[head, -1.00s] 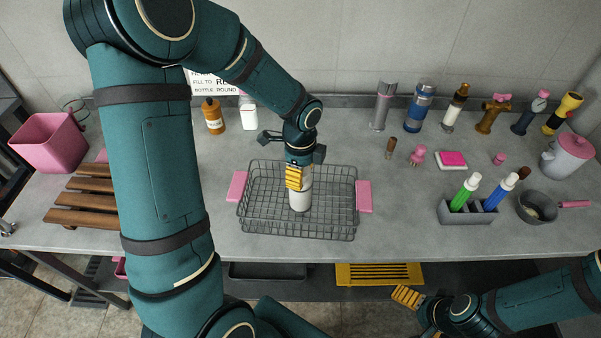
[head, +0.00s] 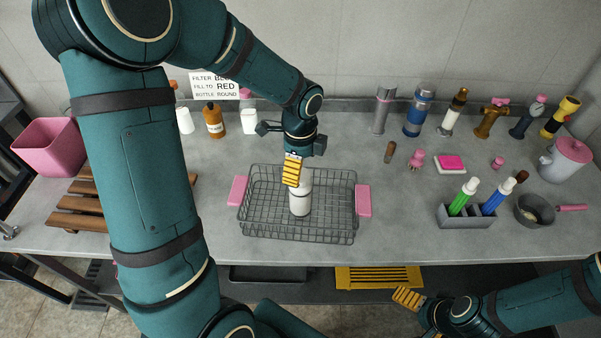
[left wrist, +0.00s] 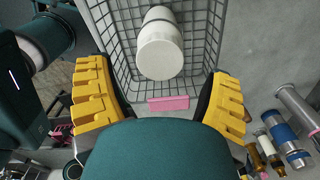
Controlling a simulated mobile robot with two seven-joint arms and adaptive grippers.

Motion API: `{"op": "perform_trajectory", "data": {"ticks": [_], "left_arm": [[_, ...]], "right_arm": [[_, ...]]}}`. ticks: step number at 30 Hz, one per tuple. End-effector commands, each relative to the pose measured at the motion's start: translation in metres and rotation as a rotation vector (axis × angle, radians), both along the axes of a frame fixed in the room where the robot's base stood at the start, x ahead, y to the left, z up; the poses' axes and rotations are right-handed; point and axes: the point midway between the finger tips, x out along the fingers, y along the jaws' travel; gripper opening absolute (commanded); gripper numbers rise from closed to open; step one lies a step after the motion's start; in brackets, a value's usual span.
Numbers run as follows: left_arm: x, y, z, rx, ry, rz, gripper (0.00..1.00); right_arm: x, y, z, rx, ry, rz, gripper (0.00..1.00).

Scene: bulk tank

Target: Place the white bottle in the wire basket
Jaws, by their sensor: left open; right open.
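The white bottle (head: 301,196) stands upright inside the wire basket (head: 253,214), near its middle. The basket is dark grey mesh with pink handles at both ends. My left gripper (head: 291,172) is above the basket, just over and behind the bottle. In the left wrist view its yellow fingers (left wrist: 160,100) are spread wide, and the bottle (left wrist: 160,48) is ahead of them, clear of both. My right gripper (head: 418,312) is open and empty, low in front of the counter at the lower right. Part of it is cut off by the frame edge.
An amber bottle (head: 214,120) and white bottles (head: 249,122) stand behind at left. A pink bin (head: 50,146) and wooden rack (head: 75,213) are at far left. A marker holder (head: 467,215) and pan (head: 534,209) are right.

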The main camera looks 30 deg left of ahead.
Motion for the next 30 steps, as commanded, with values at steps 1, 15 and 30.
{"op": "perform_trajectory", "data": {"ticks": [1, 15, 30], "left_arm": [[0.001, 0.000, 0.015, 0.001, -0.005, 0.000, 0.80], [0.000, 0.000, 0.075, -0.001, -0.001, -0.001, 0.80], [0.000, 0.000, 0.076, 0.000, 0.001, -0.001, 0.80]], "right_arm": [[0.001, 0.000, 0.005, 0.000, -0.002, -0.002, 1.00], [0.005, -0.001, 0.015, -0.002, -0.011, -0.009, 1.00], [0.005, -0.001, 0.015, -0.002, -0.011, -0.009, 1.00]]}}
